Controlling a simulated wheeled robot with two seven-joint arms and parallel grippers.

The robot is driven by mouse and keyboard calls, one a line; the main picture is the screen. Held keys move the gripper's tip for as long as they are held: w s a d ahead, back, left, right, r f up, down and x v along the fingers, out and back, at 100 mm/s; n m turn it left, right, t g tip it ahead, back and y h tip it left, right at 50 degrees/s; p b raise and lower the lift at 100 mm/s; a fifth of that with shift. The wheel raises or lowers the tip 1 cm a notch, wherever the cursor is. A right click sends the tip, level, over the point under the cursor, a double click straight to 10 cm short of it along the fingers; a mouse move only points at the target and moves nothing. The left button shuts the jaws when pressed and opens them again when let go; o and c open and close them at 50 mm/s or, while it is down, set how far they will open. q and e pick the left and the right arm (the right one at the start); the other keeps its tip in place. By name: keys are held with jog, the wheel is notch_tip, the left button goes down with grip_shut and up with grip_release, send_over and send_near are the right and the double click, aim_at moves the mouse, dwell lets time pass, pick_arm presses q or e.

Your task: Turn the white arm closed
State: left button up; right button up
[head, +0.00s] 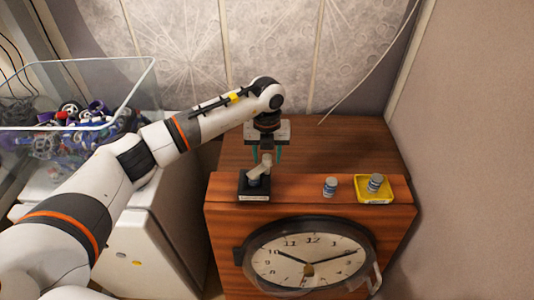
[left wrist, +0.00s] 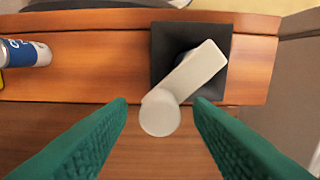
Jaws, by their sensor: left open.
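The white arm (head: 264,163) is a short lever on a black square base (head: 254,188) at the left end of the wooden cabinet's front ledge. In the left wrist view the white arm (left wrist: 190,75) lies slantwise across the black base (left wrist: 165,45), and its round end shows between my fingertips. My left gripper (head: 266,153) is open, with green fingers pointing down over the arm. In the left wrist view the open fingers (left wrist: 161,104) stand on either side of the round end, with gaps showing and no visible contact. My right gripper is not in view.
A small can (head: 330,187) stands right of the base; another can (head: 375,183) sits on a yellow tray (head: 373,197). A round clock (head: 312,254) is on the cabinet front. A clear bin of parts (head: 75,128) is at left. The wooden top (head: 345,150) behind the ledge is clear.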

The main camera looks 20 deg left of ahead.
pick_arm(q)
notch_tip(320, 180, up, 12)
jog(key=b, duration=0.3)
dwell(0.3)
